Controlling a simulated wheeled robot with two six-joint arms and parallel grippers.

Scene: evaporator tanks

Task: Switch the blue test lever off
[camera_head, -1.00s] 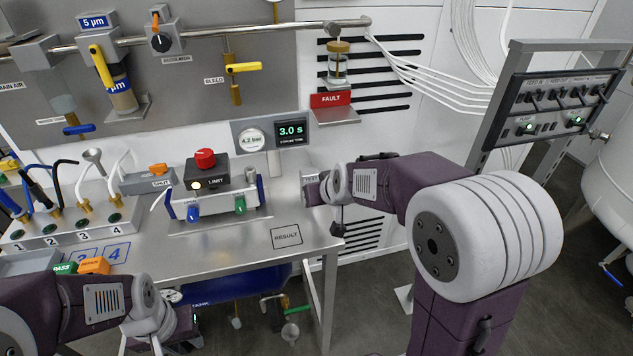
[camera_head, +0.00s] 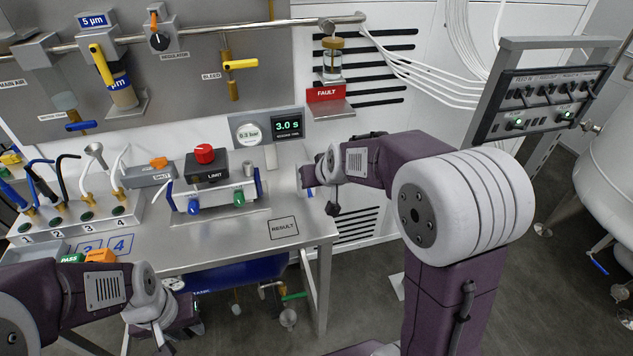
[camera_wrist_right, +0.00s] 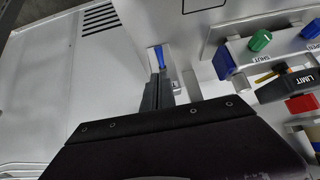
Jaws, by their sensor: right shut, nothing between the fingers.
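In the head view the right gripper (camera_head: 308,178) is at the bench's right end, and my own arm largely hides the lever. My left gripper (camera_head: 172,328) hangs low at the bench's front left, away from the lever; its fingers do not show clearly.
The test fixture (camera_head: 215,206) with green and blue knobs and a red-topped LIMIT box (camera_head: 207,168) stands left of the right gripper. A gauge (camera_head: 249,133) and a 3.0 s display (camera_head: 287,126) stand behind. The RESULT square (camera_head: 283,228) is bare.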

